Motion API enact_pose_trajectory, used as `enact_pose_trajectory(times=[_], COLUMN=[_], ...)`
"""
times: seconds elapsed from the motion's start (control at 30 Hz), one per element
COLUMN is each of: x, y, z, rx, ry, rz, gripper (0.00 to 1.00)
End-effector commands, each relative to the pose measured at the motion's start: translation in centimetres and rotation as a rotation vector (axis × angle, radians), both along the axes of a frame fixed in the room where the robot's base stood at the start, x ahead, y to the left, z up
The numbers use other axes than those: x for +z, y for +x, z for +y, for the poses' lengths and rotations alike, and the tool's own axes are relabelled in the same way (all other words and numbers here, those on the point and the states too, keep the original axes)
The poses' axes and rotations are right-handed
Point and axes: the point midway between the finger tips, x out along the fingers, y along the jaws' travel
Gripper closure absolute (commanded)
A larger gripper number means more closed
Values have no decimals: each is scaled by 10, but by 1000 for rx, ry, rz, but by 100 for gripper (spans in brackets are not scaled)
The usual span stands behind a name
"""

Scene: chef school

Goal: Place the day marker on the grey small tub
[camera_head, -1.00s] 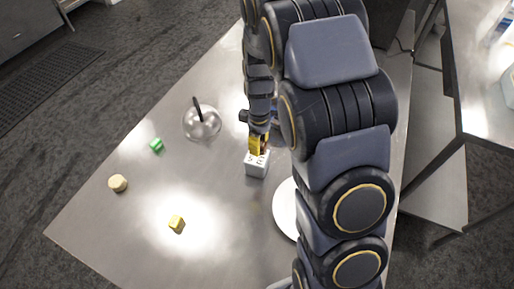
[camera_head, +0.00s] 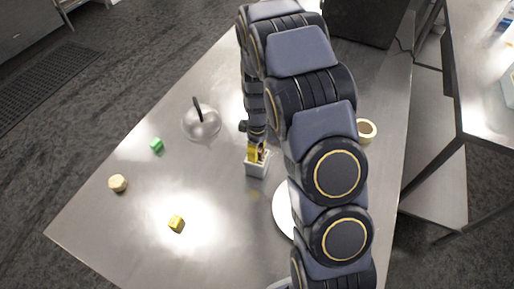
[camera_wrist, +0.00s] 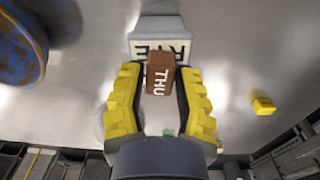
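The day marker (camera_wrist: 160,82) is a small brown block with "THU" on it, in the middle of the wrist view. My gripper (camera_wrist: 160,72) has yellow ridged fingers on both sides of the marker and appears shut on it. The grey small tub (camera_wrist: 162,24) is just beyond the fingertips, with dark letters on its side, partly covered by the marker. In the head view the tub (camera_head: 257,170) stands on the steel table, and my gripper (camera_head: 257,152) is right at its top. Whether the marker touches the tub cannot be told.
A glass dome or bowl with a dark handle (camera_head: 201,124) stands left of the tub. A green cube (camera_head: 157,145), a yellow block (camera_head: 176,223) and a pale round piece (camera_head: 118,183) lie farther left. A white plate (camera_head: 284,210) and a small round pot (camera_head: 367,131) are right.

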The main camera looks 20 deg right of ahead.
Motion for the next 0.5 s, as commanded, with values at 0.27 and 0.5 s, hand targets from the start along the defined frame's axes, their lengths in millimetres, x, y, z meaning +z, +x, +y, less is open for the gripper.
enact_pose_trajectory(times=[0.27,0.5], x=[0,17], y=[0,1], z=[0,0], rx=[1,1], ry=[0,-1], rz=[0,-6], gripper=[55,55])
